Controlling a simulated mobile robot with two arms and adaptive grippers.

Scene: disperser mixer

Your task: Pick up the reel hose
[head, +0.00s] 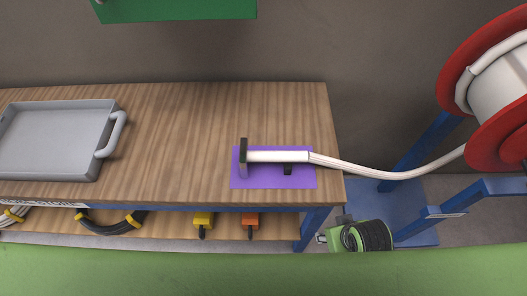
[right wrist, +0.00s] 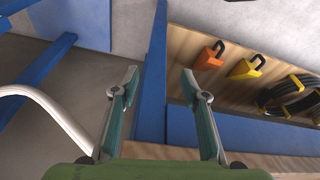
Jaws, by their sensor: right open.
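The white reel hose (head: 368,171) runs from the red reel (head: 500,130) down to the table. Its end piece, white with black parts (head: 278,156), lies over a purple mat (head: 240,181) near the table's right end. In the right wrist view the hose (right wrist: 48,107) curves at the left, outside my fingers. My right gripper (right wrist: 163,84) is open and empty, its fingers to either side of a blue table post. The hose's end piece is not visible in that view. My left gripper is in neither view.
A grey tray (head: 48,172) stands on the wooden table (head: 190,125) at the left. Orange (head: 252,220) and yellow (head: 203,219) padlocks and coiled cables lie on the lower shelf. A blue frame (head: 430,150) supports the reel. Table space between tray and mat is clear.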

